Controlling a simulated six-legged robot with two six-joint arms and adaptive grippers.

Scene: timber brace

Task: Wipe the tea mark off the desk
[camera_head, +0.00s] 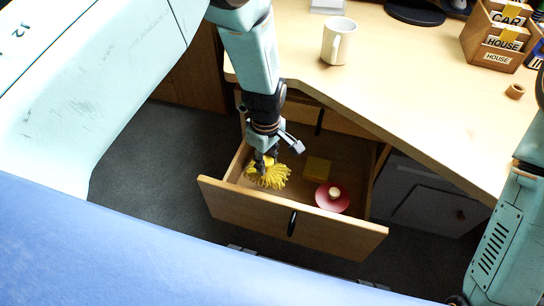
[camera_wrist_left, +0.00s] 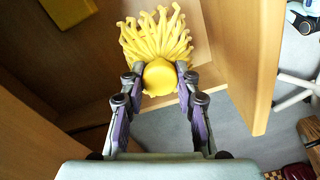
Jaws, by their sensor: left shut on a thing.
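A yellow tufted thing (camera_head: 272,178), like a small mop or duster, is at the left end of the open drawer (camera_head: 290,218). My left gripper (camera_head: 265,158) reaches down into the drawer and is shut on it. In the left wrist view the fingers hold its round yellow knob, with the strands (camera_wrist_left: 158,38) spreading beyond. The desk top (camera_head: 430,90) is pale wood.
A yellow sponge-like block (camera_head: 317,169) and a red disc (camera_head: 332,198) with a pale knob lie in the drawer. The middle of the desk top is clear.

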